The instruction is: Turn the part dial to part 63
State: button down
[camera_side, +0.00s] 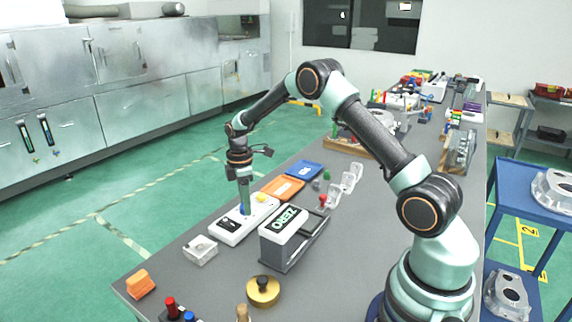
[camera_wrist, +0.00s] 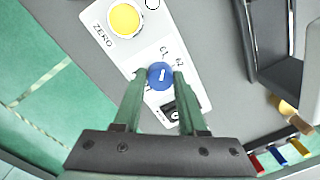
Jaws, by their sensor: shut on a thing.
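The part dial is a round blue knob (camera_wrist: 160,76) with a short white mark, set on a white control box (camera_wrist: 142,48). Small printed labels sit above and to the right of the knob in the wrist view; they are too small to read surely. The white mark stands nearly upright in that view; I cannot tell which label it points at. My gripper (camera_wrist: 157,80) is shut on the knob, one finger on each side. In the side view my gripper (camera_side: 245,211) reaches straight down to the white box (camera_side: 230,228), and its fingers largely hide the knob.
A yellow button (camera_wrist: 124,20) marked ZERO is on the same box. A grey device with a ZERO display (camera_side: 285,222) stands close to its right. Orange (camera_side: 282,188) and blue (camera_side: 305,170) trays lie behind.

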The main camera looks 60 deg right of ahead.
jog(key=m, duration=0.4)
jog(key=shift+r+m, duration=0.1)
jog(key=shift+m, duration=0.2)
jog(key=m, duration=0.5)
jog(key=shift+d+m, duration=0.1)
jog(key=shift+m, duration=0.2)
jog(key=m, duration=0.4)
jog(key=shift+m+t, duration=0.3)
jog(key=shift+t, duration=0.1)
jog(key=m, duration=0.4)
jog(key=shift+m, duration=0.4)
jog(key=shift+s, duration=0.1)
jog(key=shift+c, duration=2.3)
grip_release()
